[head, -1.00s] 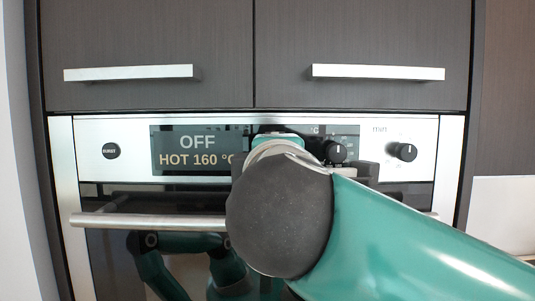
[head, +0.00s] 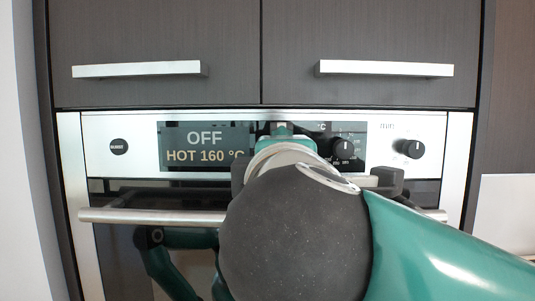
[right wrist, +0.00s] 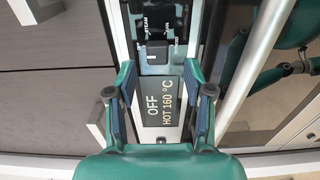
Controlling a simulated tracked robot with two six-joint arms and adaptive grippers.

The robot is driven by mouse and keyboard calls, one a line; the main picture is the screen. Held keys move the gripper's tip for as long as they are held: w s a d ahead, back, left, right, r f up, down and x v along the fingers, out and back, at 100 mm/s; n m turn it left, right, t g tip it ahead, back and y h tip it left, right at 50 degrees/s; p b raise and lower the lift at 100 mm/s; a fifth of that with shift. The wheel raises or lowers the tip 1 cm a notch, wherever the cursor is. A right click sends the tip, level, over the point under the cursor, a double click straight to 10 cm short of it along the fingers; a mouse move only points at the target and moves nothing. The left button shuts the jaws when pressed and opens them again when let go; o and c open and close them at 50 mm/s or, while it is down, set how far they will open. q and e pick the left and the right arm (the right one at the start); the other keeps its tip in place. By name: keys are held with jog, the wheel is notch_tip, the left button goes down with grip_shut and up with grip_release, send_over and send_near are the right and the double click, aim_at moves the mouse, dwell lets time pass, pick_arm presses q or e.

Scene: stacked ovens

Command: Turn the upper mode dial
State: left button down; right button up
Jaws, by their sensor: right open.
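The upper oven's control panel (head: 440,125) has a lit display (head: 204,147) reading OFF and HOT 160 °C. The mode dial is hidden behind my right arm in the head view. In the right wrist view, a black dial (right wrist: 157,56) sits beside the display, near STEAM lettering; it looks like the mode dial. My right gripper (right wrist: 158,77) is open, its fingertips on either side of the panel strip near this dial. My left gripper is not in view.
To the right are a dial marked °C (head: 342,147) and a dial marked min (head: 412,148). The oven handle (head: 150,216) runs below, and two cabinet handles (head: 385,69) are above.

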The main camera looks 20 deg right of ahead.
jog(key=v, duration=0.8)
